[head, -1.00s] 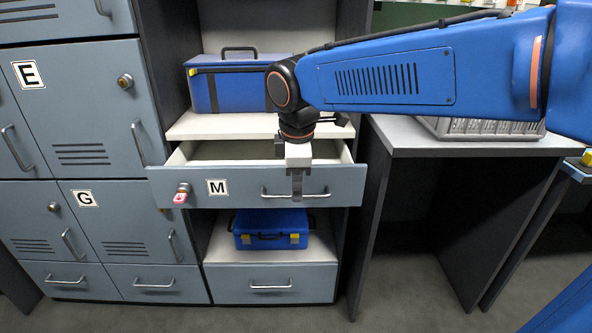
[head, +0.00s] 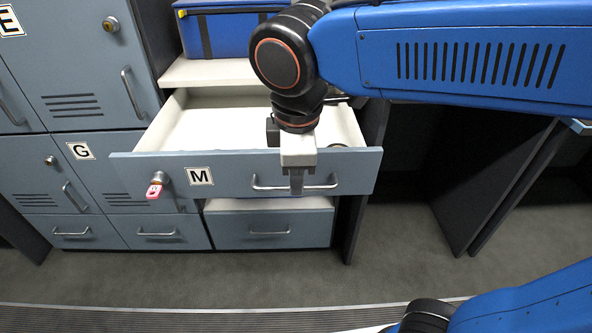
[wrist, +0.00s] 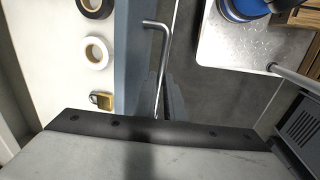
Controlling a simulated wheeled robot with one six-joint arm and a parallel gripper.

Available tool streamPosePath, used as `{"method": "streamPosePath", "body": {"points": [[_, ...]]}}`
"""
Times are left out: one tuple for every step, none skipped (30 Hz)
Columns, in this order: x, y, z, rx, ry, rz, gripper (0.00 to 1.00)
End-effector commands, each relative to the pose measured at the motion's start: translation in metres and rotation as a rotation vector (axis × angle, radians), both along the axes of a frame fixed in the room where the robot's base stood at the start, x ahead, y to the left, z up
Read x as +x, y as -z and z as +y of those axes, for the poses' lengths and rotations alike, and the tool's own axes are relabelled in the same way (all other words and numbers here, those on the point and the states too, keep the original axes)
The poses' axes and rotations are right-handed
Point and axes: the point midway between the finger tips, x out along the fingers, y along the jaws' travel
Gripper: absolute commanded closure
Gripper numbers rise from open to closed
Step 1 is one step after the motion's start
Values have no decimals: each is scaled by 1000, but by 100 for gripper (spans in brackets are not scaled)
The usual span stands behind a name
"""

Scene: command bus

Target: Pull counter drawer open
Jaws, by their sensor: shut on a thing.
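The counter drawer (head: 230,176), blue-grey with an M label and a key with a pink tag (head: 154,188) in its lock, stands well open in the head view. My gripper (head: 297,186) points down at the drawer front and is shut on its metal bar handle (head: 265,184). The handle also shows in the wrist view (wrist: 163,60), running down to my gripper (wrist: 165,112). Inside the drawer, the wrist view shows a black tape roll (wrist: 95,5), a white tape roll (wrist: 94,53) and a brass padlock (wrist: 101,100). My arm hides part of the drawer's inside.
A blue case (head: 225,35) sits on the shelf above the drawer. Locker doors, one labelled G (head: 80,150), stand at the left. The grey floor (head: 250,275) in front is clear.

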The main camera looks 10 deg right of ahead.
Motion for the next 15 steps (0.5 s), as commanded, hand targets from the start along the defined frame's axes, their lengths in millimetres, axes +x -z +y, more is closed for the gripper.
{"method": "streamPosePath", "body": {"points": [[0, -1, 0, 1, 0, -1, 100], [0, -1, 0, 1, 0, -1, 100], [-1, -1, 0, 1, 0, -1, 100], [-1, -1, 0, 1, 0, -1, 100], [0, -1, 0, 2, 0, -1, 100], [0, -1, 0, 2, 0, -1, 100], [0, -1, 0, 2, 0, -1, 100], [0, -1, 0, 2, 0, -1, 100], [0, -1, 0, 2, 0, -1, 100], [0, -1, 0, 2, 0, -1, 100], [0, -1, 0, 2, 0, -1, 84], [0, -1, 0, 2, 0, -1, 74], [0, -1, 0, 2, 0, -1, 72], [0, -1, 0, 2, 0, -1, 72], [0, -1, 0, 2, 0, -1, 72]]}}
